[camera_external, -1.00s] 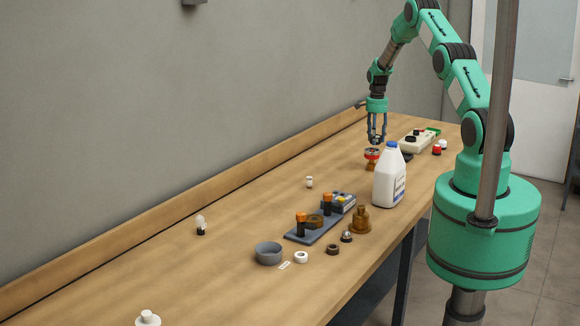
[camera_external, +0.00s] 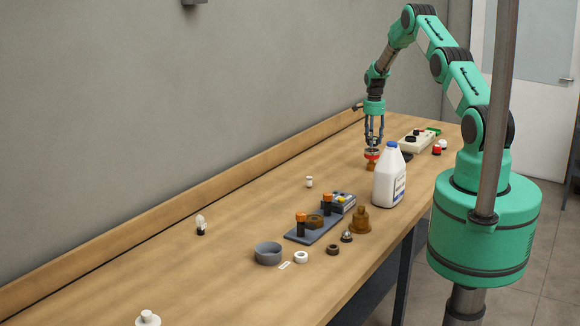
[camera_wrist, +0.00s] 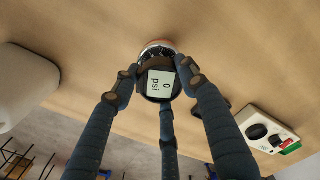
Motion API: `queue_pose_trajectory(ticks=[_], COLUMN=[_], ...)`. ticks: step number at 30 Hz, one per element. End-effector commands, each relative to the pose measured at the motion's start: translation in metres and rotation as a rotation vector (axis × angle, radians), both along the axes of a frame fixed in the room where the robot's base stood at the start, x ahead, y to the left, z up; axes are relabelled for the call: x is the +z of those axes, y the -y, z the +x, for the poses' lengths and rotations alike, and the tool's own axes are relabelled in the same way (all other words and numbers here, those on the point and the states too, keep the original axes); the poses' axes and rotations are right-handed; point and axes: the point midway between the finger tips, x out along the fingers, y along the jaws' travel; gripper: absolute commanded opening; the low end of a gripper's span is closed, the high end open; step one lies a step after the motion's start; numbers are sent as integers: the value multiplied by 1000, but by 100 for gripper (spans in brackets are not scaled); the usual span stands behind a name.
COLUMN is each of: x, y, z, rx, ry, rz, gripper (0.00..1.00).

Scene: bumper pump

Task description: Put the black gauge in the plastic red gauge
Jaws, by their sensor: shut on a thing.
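My gripper (camera_external: 373,143) is shut on the black gauge (camera_wrist: 160,84), a round black-rimmed piece with a pale face reading "0 psi" in the wrist view. The fingers surround the gauge there. The plastic red gauge (camera_external: 372,155) stands on a brown-orange base on the table, directly under my fingertips. Its reddish and pale rim (camera_wrist: 157,46) shows just beyond the black gauge in the wrist view. The held gauge hides most of it, so I cannot tell whether the two touch.
A white jug (camera_external: 389,178) with a blue cap stands close in front of the red gauge. A cream box with a black knob (camera_external: 416,141) lies behind to the right. A grey block with orange-topped posts (camera_external: 313,229) and small parts are nearer the camera. The table's left side is mostly clear.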

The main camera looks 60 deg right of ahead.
Motion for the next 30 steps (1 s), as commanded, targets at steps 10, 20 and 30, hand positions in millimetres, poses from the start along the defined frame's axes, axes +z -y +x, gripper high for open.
queue_pose_trajectory(ticks=[10, 20, 30], x=[-19, -22, -22], y=[0, 0, 0], z=[0, 0, 0], rx=[0, 0, 0], ry=[1, 1, 1], rz=[0, -1, 0], gripper=[12, 12, 61])
